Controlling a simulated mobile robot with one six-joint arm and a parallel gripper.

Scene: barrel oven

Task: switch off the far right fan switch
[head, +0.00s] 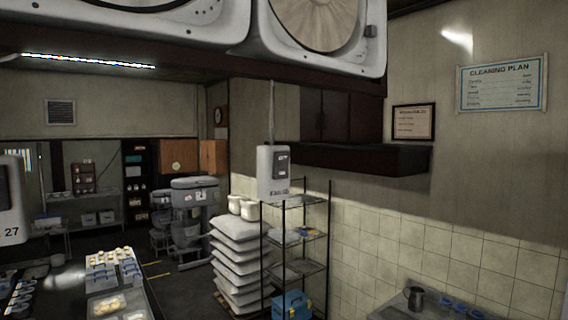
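A white switch box (268,185) hangs at mid-picture in the head view, below a thin vertical conduit. It has a dark grey switch plate (281,166) on its right-hand face and a small label under it, too blurred to read for certain. Which way the switch is set cannot be told. A second white box (8,214) is cut by the left edge, with "27" readable on it. It is the more leftward of the two boxes in view. My gripper is not in view.
Two large fans in white housings (240,40) hang overhead. Below are stacked white sacks (240,270), a wire rack (328,230), a blue crate (291,307) and a counter with a metal jug (413,298). A tray table (140,280) stands lower left. Open floor shows between the table and sacks.

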